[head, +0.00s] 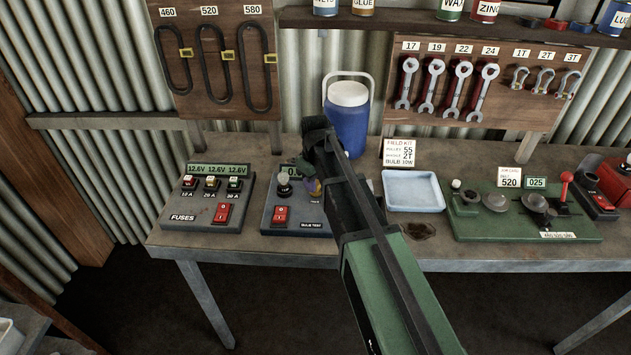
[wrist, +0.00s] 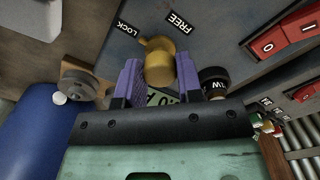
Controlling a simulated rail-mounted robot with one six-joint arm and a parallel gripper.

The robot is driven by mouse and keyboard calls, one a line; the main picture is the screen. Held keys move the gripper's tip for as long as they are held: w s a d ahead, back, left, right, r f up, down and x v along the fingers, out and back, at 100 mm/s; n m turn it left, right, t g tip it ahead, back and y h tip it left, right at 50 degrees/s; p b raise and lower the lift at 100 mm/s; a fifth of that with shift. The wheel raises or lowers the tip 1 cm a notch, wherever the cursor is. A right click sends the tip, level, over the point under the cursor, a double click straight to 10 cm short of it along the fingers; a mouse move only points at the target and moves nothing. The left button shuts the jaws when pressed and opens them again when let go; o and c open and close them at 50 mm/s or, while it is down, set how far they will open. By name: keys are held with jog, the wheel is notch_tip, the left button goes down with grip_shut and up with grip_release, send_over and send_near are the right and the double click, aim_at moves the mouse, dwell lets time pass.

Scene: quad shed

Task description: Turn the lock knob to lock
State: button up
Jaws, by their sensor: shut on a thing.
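The lock knob (wrist: 160,66) is brass-yellow and sits on a grey panel in the wrist view. Its small nub points up and left, on the side of the LOCK label (wrist: 130,28). The FREE label (wrist: 183,21) is up and right of it. My gripper (wrist: 160,80) has its two purple fingers on either side of the knob and is shut on it. In the head view my gripper (head: 312,186) is at the bulb test box (head: 290,218), and my arm hides the knob and much of the box.
The fuse box (head: 207,204) stands to the left with lit displays. A blue jug (head: 348,130) stands behind my gripper. A pale blue tray (head: 413,202) and a green base plate (head: 480,226) are to the right. The bench front between the boxes is clear.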

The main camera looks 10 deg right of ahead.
jog(key=o, duration=0.9)
notch_tip(320, 180, up, 11)
jog(key=p, duration=1)
jog(key=shift+p, duration=0.4)
jog(key=shift+f, duration=0.1)
jog(key=s+f+m+b, duration=0.1)
jog(key=s+m, duration=0.1)
jog(key=s, duration=0.5)
jog(key=s+f+m+b, duration=0.1)
jog(key=s+m, duration=0.1)
jog(key=s, duration=0.5)
jog(key=s+f+m+b, duration=0.2)
jog(key=s, duration=0.5)
jog(key=shift+d, duration=0.1)
